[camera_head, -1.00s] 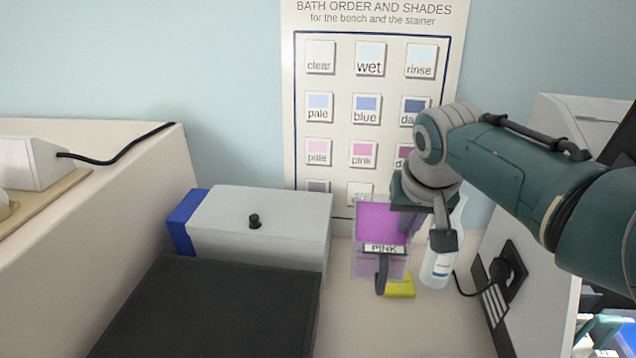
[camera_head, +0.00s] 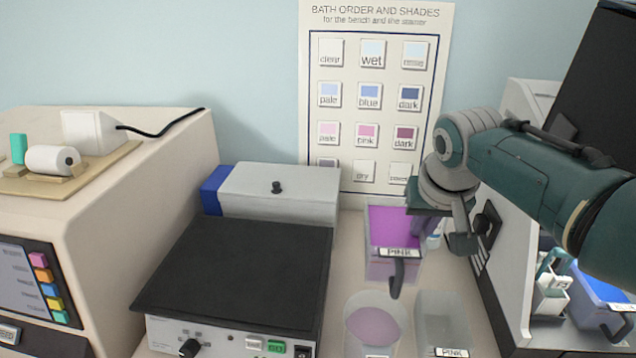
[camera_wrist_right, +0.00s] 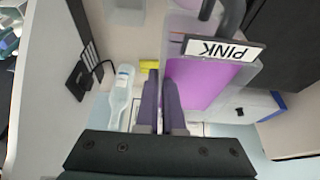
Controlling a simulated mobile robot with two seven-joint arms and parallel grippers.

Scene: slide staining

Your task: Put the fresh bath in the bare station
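A clear bath of magenta-purple liquid (camera_head: 393,228) with a PINK label stands out at centre right in the head view. It also shows in the right wrist view (camera_wrist_right: 195,82), with a dark hooked part by its label. My right gripper (camera_head: 420,228) is at its right side. In the right wrist view the two fingers (camera_wrist_right: 161,90) are close together against the bath's edge, and it appears gripped there; the exact contact is hidden. I cannot make out the bare station for certain. My left gripper is out of view.
A round beaker with pinkish liquid (camera_head: 374,326) and a clear box labelled PINK (camera_head: 446,318) stand in front. A black-topped device (camera_head: 240,275) is left. A squeeze bottle (camera_wrist_right: 121,95) and a yellow item (camera_wrist_right: 149,65) are near the bath. A pale machine (camera_head: 512,220) stands right.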

